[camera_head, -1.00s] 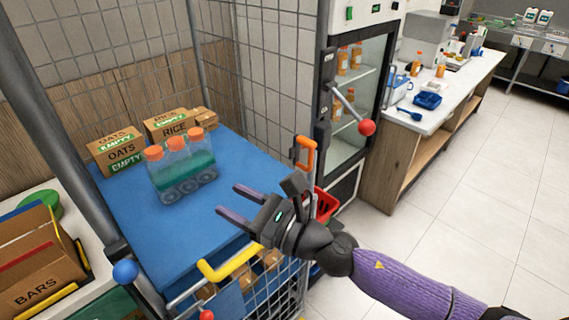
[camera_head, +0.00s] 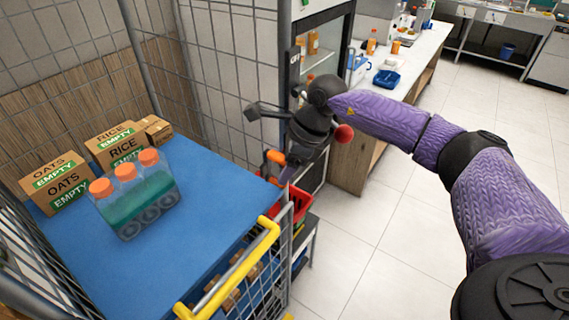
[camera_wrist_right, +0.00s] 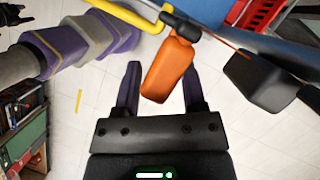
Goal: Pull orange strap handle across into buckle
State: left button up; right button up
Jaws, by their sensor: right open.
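The orange strap handle (camera_head: 275,157) is at the right corner of the cart, partly hidden by my right gripper. In the right wrist view the handle (camera_wrist_right: 170,70) hangs from a dark mount beside a yellow bar. My right gripper (camera_wrist_right: 161,85) is open, with one finger on each side of the handle. In the head view the right gripper (camera_head: 287,170) points down at the handle and its fingers are mostly hidden. A black block (camera_wrist_right: 262,80) is right of the handle; I cannot tell if it is the buckle. My left gripper is not in view.
The blue cart top (camera_head: 200,215) carries a bottle pack (camera_head: 137,200) and boxes marked OATS (camera_head: 58,185) and RICE (camera_head: 118,146). A yellow bar (camera_head: 228,272) runs along its front. A red basket (camera_head: 295,205) and a fridge stand close by. The floor at right is clear.

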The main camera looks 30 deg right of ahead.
jog(key=shift+a+f, duration=0.1)
jog(key=shift+f, duration=0.2)
grip_shut()
jog(key=shift+r, duration=0.1)
dwell(1.1)
